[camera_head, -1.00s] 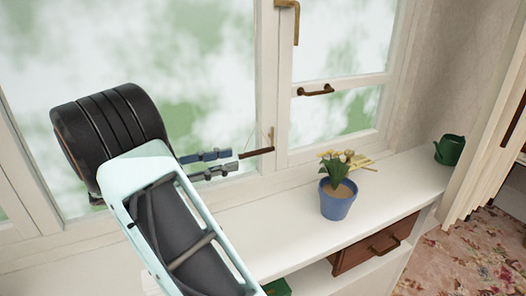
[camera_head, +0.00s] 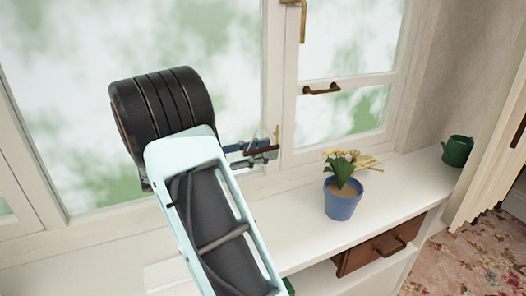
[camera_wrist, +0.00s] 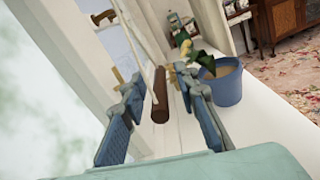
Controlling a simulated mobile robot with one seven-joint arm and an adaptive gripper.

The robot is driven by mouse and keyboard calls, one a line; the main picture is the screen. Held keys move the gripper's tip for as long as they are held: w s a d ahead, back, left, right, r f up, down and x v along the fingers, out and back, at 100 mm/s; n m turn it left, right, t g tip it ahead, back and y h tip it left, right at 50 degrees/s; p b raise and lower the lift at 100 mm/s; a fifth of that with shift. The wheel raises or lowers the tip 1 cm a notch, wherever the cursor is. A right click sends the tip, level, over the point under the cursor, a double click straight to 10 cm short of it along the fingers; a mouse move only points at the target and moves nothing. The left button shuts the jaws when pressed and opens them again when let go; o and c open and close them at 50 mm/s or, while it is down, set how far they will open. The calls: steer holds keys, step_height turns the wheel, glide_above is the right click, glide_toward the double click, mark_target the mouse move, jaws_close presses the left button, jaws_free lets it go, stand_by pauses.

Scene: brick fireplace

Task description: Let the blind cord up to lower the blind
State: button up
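The blind cord shows in the wrist view as a thin white line (camera_wrist: 136,42) running down to a dark brown cylindrical pull (camera_wrist: 160,97). In the head view the brown pull (camera_head: 262,149) lies in front of the window frame, beside my fingertips. My gripper (camera_wrist: 158,82) is open. Its two blue-grey fingers stand on either side of the pull, with a gap visible on both sides. In the head view my gripper (camera_head: 258,152) is partly hidden behind my own wrist and arm. The blind itself is not in either view.
A blue flowerpot (camera_head: 341,202) with a plant stands on the white sill (camera_head: 400,190), right of my gripper. A green watering can (camera_head: 457,151) is farther right. Window handles (camera_head: 321,89) project from the frame. A brown drawer (camera_head: 382,247) sits below the sill.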

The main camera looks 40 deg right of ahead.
jaws_close()
stand_by(0.3)
